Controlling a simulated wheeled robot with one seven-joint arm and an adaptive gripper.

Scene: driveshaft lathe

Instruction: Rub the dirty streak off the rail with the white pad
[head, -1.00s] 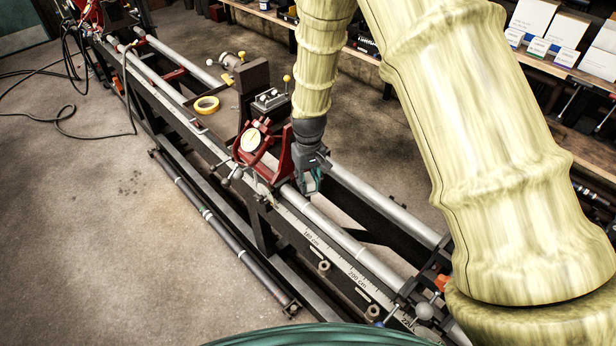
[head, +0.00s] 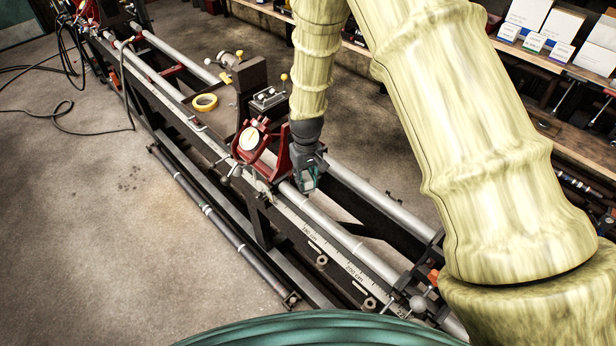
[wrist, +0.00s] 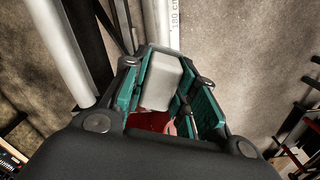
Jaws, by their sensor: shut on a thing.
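My gripper (head: 308,185) points down just above the near rail (head: 335,228), beside the red bracket with the round dial. In the wrist view, its teal-lined fingers (wrist: 165,95) are shut around the pale grey-white pad (wrist: 162,78). The pad's far end lies close to the rail (wrist: 162,22); I cannot tell whether they touch. The pad is hardly visible in the head view. I cannot make out the dirty streak in either view; the gripper and pad may hide part of the rail.
The red bracket (head: 285,155) stands on the rails close to my gripper. A second rail (head: 375,205) runs parallel behind. A yellow tape roll (head: 205,102) lies on the machine. Clamp knobs (head: 417,303) stand at the near end. The rail between bracket and knobs looks clear.

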